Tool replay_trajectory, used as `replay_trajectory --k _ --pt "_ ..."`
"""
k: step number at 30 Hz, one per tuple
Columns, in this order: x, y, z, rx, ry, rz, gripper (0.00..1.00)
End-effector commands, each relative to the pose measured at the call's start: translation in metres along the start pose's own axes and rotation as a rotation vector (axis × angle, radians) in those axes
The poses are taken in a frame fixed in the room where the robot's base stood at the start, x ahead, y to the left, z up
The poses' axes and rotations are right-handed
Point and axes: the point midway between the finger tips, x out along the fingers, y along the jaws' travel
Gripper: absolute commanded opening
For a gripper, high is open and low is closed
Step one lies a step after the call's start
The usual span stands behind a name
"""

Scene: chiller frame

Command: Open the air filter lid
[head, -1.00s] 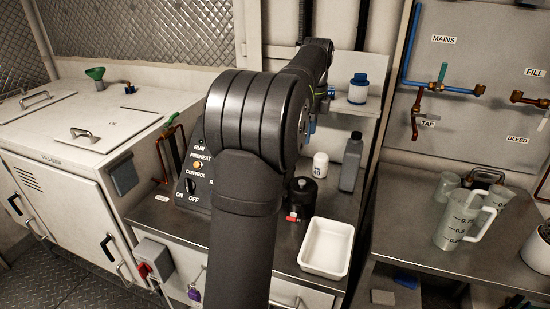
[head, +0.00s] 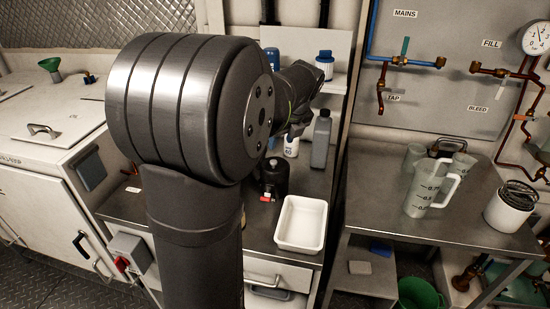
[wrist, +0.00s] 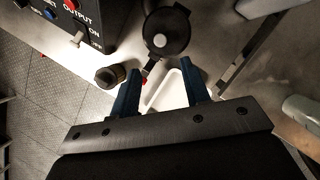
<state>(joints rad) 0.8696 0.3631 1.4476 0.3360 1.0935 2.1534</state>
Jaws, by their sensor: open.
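The black round canister (head: 273,174) with a dark lid, apparently the air filter, stands on the steel bench behind the white tray, with a red valve at its front. The gap to the lid is hard to judge. In the head view my arm hides most of the gripper.
The white tray (head: 301,224) sits in front of the canister and shows between my fingers. A grey bottle (head: 321,140) and a white bottle (head: 291,146) stand behind it. The control box (wrist: 75,20) is at left in the wrist view, with a dark cap (wrist: 108,76) near it.

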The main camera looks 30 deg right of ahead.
Motion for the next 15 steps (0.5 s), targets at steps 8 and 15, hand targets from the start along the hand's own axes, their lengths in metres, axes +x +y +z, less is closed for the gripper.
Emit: replay_trajectory --k 8,15 --pt "0.061 0.001 0.0 -0.001 0.003 0.003 0.43" --pt "0.092 0.0 0.0 -0.001 0.001 0.001 0.43"
